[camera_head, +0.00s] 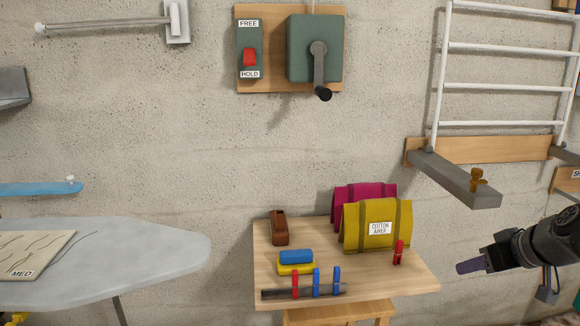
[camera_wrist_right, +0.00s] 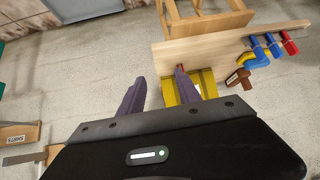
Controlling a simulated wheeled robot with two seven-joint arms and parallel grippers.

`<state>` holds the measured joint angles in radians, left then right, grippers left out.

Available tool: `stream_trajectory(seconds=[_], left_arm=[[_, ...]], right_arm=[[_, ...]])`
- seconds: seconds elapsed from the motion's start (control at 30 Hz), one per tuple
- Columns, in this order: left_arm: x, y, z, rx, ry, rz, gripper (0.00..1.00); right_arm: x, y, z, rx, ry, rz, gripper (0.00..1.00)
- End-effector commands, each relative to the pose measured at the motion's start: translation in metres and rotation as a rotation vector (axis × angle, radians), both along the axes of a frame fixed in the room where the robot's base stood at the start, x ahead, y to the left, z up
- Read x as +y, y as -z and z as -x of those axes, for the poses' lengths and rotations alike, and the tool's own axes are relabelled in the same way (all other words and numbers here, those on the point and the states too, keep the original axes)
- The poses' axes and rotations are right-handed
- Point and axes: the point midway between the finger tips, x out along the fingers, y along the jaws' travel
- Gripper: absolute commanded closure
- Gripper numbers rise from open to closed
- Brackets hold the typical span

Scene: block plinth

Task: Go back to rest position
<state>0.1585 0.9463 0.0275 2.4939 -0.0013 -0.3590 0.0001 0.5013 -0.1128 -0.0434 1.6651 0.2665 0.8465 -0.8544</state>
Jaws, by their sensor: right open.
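My right gripper (camera_head: 470,266) is at the right of the head view, to the right of the small wooden table. In the right wrist view, the right gripper (camera_wrist_right: 168,100) has its two purple fingers apart with nothing between them that it holds. The yellow bag, the red peg and the table show beyond the fingers. My left gripper is not in the head view.
A wooden table (camera_head: 405,283) bears a yellow bag (camera_head: 360,222), a magenta bag (camera_head: 348,194), a brown wooden block (camera_head: 279,229), blue block (camera_head: 295,256) and several pegs. An ironing board (camera_head: 150,250) stands left. A wall rack (camera_head: 468,185) hangs above my right arm.

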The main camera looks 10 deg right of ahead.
Motion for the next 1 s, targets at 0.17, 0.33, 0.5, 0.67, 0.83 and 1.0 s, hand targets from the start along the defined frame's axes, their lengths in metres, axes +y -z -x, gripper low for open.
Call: stream_trajectory(seconds=[0.17,0.33,0.5,0.67,0.83,1.0], left_arm=[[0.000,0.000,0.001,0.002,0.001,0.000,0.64],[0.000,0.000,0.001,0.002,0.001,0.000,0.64],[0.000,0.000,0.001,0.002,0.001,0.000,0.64],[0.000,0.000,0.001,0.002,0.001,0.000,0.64],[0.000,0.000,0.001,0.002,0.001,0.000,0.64],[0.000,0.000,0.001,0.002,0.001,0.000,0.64]], right_arm=[[-0.014,0.016,-0.011,-0.031,0.142,-0.026,0.60],[-0.009,0.072,-0.030,-0.024,0.271,-0.084,0.60],[0.021,0.152,-0.045,0.020,0.353,-0.151,0.60],[0.090,0.259,-0.041,0.107,0.389,-0.230,0.60],[0.182,0.358,-0.001,0.228,0.374,-0.303,0.60],[0.272,0.430,0.070,0.378,0.308,-0.351,0.60]])
